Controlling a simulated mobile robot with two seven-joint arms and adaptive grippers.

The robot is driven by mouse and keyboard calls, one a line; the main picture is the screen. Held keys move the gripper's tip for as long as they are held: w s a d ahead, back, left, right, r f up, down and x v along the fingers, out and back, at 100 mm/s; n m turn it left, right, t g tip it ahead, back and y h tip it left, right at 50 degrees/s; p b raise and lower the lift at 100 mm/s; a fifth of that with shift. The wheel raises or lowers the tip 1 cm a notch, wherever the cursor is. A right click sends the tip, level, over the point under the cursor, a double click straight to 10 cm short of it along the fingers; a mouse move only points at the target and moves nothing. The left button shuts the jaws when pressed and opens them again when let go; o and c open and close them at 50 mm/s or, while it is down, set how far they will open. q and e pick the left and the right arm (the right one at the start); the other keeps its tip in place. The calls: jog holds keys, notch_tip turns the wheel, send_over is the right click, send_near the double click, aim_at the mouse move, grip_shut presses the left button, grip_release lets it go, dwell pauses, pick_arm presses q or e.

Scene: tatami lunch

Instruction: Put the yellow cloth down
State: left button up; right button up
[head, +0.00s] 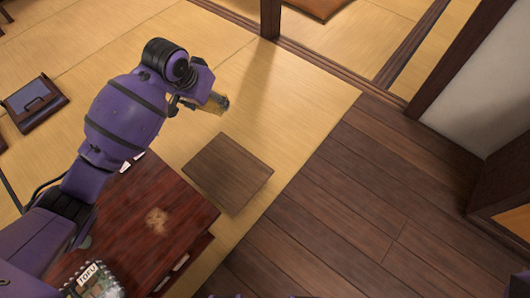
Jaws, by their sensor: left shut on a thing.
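My left gripper (199,101) reaches in from the left and is held out beyond the far edge of the low table. It is shut on a small yellow-tan thing, which I take to be the yellow cloth (218,104). The cloth shows at the fingertips against tatami of a similar colour. The arm and gripper hide part of it, and its height above the floor is hard to tell. My right gripper is not in view.
The dark red wooden table (185,225) has a pale brown smear (157,220) and a tofu pack (92,281). A flat brown square (228,172) lies beyond it on the tatami. A dark tray-like item (35,103) lies left. The plank floor (350,210) at right is clear.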

pick_arm(q)
jog(key=w+a+f+m+b, duration=0.1)
jog(key=f+b, duration=0.6)
jog(key=f, duration=1.2)
jog(key=w+a+f+m+h+b, duration=0.1)
jog(key=f+b, duration=0.7)
jog(key=f, duration=1.2)
jog(key=shift+w+a+m, duration=0.25)
jog(key=shift+a+m, duration=0.4)
jog(key=shift+m, duration=0.05)
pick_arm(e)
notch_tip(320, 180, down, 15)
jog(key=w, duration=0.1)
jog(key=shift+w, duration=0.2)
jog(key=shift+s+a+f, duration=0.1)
pick_arm(q)
jog(key=shift+g, duration=0.3)
notch_tip(320, 180, down, 9)
jog(key=b, duration=0.4)
jog(key=shift+b, duration=0.3)
jog(key=shift+f, duration=0.4)
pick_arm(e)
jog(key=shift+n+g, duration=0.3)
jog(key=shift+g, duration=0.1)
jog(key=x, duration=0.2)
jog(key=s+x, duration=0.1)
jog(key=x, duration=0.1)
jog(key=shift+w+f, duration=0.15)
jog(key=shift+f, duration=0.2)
